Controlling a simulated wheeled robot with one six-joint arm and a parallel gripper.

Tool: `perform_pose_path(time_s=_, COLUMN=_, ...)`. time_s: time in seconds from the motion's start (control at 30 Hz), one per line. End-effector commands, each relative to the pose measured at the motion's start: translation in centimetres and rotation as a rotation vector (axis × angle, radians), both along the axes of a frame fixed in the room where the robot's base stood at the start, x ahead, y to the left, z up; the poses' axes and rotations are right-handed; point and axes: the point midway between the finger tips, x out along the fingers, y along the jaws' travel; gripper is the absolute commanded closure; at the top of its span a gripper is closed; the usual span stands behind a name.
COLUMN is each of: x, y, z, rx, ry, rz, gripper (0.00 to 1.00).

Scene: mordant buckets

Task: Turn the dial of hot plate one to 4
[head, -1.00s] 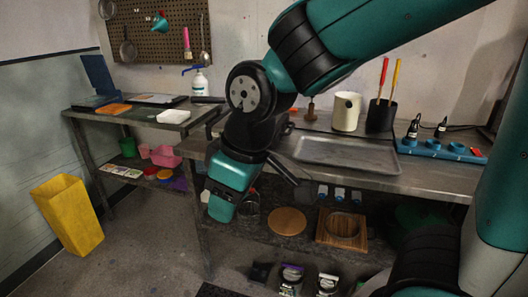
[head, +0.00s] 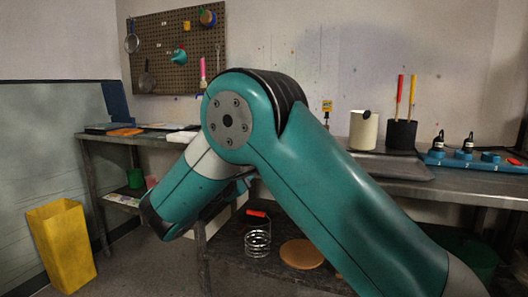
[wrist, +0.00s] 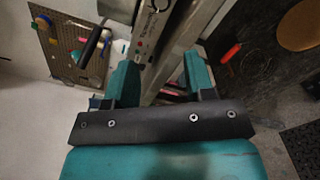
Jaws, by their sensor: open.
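My gripper (wrist: 160,76) is open in the wrist view, its two teal fingers apart with nothing held between them. Beyond the fingers runs a pale strip (wrist: 148,40) with small dark marks and a red spot. It may be the front of a hot plate, but I cannot read a number or tell a dial setting. In the head view my own arm covers the middle of the bench and hides my gripper. No hot plate or dial can be made out there.
The workbench (head: 470,192) carries a tray (head: 400,168), a cream pot (head: 363,130), a black holder (head: 402,135) and a blue rack (head: 470,160). Below are a wire basket (head: 257,242) and a cork disc (head: 302,254). A yellow bin (head: 62,245) stands left, near open floor.

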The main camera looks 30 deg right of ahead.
Motion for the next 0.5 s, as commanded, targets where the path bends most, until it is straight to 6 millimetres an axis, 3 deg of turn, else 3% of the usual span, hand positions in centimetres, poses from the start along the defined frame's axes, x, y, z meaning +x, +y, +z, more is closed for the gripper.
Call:
perform_pose_path(time_s=0.03, x=0.2, y=-0.2, z=0.8, rx=-0.003, ry=0.004, rz=-0.001, gripper=0.51)
perform_pose_path(time_s=0.5, x=1.5, y=-2.3, z=0.8, rx=0.004, ry=0.004, rz=-0.001, gripper=0.51)
